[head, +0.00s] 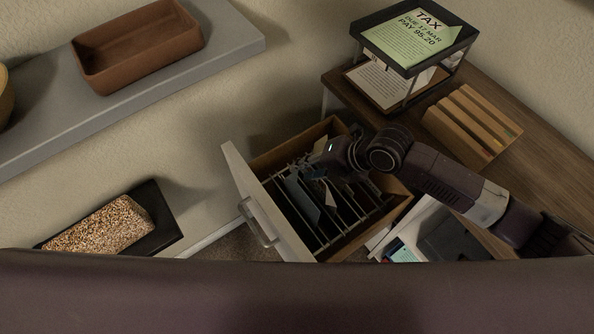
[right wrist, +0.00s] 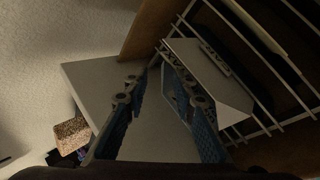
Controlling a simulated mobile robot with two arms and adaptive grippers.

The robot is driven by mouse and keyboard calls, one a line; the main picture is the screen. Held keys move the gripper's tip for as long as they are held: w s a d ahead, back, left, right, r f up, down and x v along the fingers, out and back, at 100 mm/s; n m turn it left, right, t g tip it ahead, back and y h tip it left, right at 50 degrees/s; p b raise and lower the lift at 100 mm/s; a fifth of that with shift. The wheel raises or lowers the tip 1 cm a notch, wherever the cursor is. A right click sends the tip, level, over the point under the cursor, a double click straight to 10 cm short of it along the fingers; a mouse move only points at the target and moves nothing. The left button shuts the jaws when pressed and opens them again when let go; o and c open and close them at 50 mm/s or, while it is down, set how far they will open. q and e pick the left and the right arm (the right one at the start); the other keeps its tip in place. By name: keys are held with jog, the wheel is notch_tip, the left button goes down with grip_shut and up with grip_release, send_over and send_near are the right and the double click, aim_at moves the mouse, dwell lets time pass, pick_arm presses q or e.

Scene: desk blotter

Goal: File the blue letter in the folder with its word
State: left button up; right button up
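A slate-blue sheet (head: 303,198), which looks like the blue letter, stands tilted among the hanging folders in the open drawer (head: 237,180). My right gripper (head: 318,168) is above the folders, close to the sheet's upper end. In the right wrist view its two fingers (right wrist: 152,88) are spread, with the pale drawer front (right wrist: 150,140) between and below them. A pale grey panel (right wrist: 208,85) with small dark marks lies beside the right finger; I cannot tell whether it is a letter or a folder. My left gripper is not in view.
A two-level tray (head: 358,32) with a green tax notice (head: 408,40) stands on the desk (head: 545,150), near a wooden slotted block (head: 472,122). A brown box (head: 135,50) sits on a grey shelf (head: 225,45). A speckled block (head: 103,225) lies lower left.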

aim_at(293, 175)
jog(key=shift+v, duration=1.2)
jog(key=shift+a, duration=0.1)
jog(key=x, duration=0.7)
jog(key=shift+w+a+f, duration=0.1)
jog(key=shift+a+f, duration=0.1)
jog(key=shift+f, duration=0.1)
jog(key=shift+r+p, duration=0.5)
